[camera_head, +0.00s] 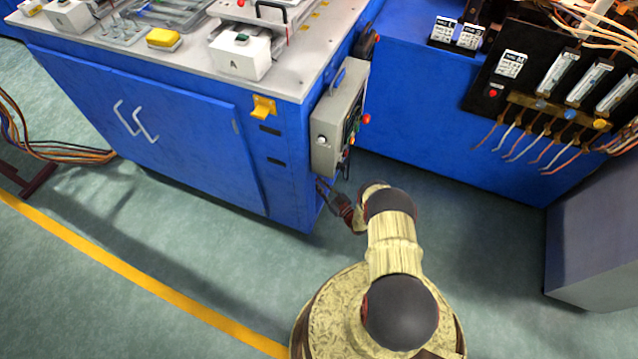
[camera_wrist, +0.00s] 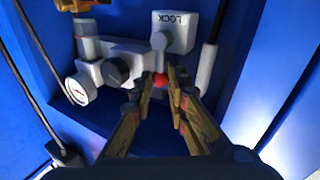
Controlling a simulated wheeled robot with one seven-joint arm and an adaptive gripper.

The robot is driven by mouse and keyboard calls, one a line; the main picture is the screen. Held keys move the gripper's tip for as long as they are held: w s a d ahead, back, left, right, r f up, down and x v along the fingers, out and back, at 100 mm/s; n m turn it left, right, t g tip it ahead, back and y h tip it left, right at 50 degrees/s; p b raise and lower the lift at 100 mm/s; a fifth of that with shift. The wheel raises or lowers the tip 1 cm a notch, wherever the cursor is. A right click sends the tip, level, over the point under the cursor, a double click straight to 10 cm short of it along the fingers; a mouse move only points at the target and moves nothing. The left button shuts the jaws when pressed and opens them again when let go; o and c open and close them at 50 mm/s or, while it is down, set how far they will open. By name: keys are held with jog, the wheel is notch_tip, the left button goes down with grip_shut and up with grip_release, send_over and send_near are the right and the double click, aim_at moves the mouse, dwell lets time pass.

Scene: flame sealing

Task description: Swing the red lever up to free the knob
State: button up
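In the wrist view, a red ball tip (camera_wrist: 160,80) of the lever shows between the fingertips of my gripper (camera_wrist: 158,88). The lever's pale arm (camera_wrist: 158,58) runs from the ball toward a pale box marked LOCK (camera_wrist: 174,32), whose lettering is upside down. A dark round knob (camera_wrist: 116,71) sits to the left on the grey valve body. My fingers are apart, one on each side of the ball; I cannot tell whether they touch it. In the head view, my gripper (camera_head: 325,190) reaches in beside the blue cabinet below the grey control box; the lever is hidden there.
A round gauge (camera_wrist: 80,90) is left of the knob, and a grey cylinder (camera_wrist: 207,68) stands to the right. Blue walls flank the recess. In the head view, the grey control box (camera_head: 338,118) hangs just above my gripper. Open floor lies in front.

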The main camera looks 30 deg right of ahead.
jog(key=o, duration=0.5)
jog(key=shift+c, duration=0.2)
jog(key=r+v, duration=0.1)
jog(key=v, duration=1.1)
jog(key=shift+f, duration=0.5)
jog(key=shift+a, duration=0.1)
